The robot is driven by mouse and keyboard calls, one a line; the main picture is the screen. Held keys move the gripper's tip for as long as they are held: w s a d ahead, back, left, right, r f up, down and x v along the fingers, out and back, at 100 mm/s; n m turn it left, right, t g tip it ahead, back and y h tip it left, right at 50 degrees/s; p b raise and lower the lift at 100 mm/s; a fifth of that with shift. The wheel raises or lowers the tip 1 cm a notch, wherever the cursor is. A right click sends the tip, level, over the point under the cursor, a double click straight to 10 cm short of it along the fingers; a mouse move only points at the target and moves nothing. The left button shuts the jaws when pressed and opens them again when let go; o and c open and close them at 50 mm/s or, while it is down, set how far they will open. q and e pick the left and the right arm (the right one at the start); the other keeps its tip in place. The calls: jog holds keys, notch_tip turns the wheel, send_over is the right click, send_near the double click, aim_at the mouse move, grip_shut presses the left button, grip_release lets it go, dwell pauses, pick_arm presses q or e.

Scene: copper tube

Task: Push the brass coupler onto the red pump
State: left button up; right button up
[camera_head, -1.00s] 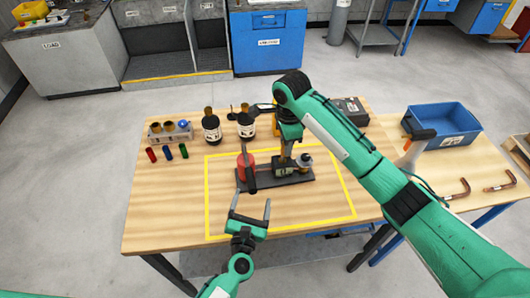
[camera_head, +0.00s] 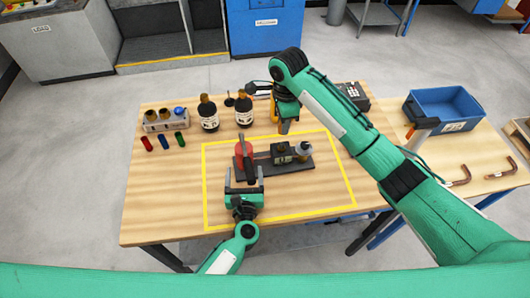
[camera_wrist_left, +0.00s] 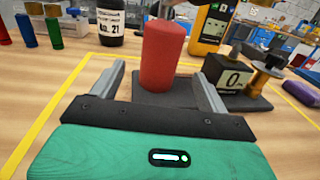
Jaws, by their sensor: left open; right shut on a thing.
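The red pump (camera_head: 246,160) stands upright on the dark base plate (camera_head: 262,168); it also shows in the left wrist view (camera_wrist_left: 163,58). My left gripper (camera_head: 244,174) is open just in front of the pump. Its fingers in the left wrist view (camera_wrist_left: 162,90) point along the pump's two sides, with gaps. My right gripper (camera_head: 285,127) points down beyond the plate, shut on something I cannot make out. I cannot pick out the brass coupler with certainty.
A black block (camera_wrist_left: 236,74) and a brass-coloured fitting (camera_wrist_left: 262,76) stand right of the pump. Dark bottles (camera_head: 208,115) and a rack (camera_head: 165,122) are behind left. A blue bin (camera_head: 440,108) is at the right.

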pick_arm(q)
jog(key=w, duration=0.9)
jog(key=shift+w+a, duration=0.2)
jog(key=c, duration=1.5)
jog(key=shift+o, duration=0.2)
pick_arm(e)
send_over(282, 144)
jog(key=shift+w+f, duration=0.1)
jog(key=shift+f, duration=2.4)
jog(key=shift+f, duration=0.9)
jog(key=shift+f, duration=0.65)
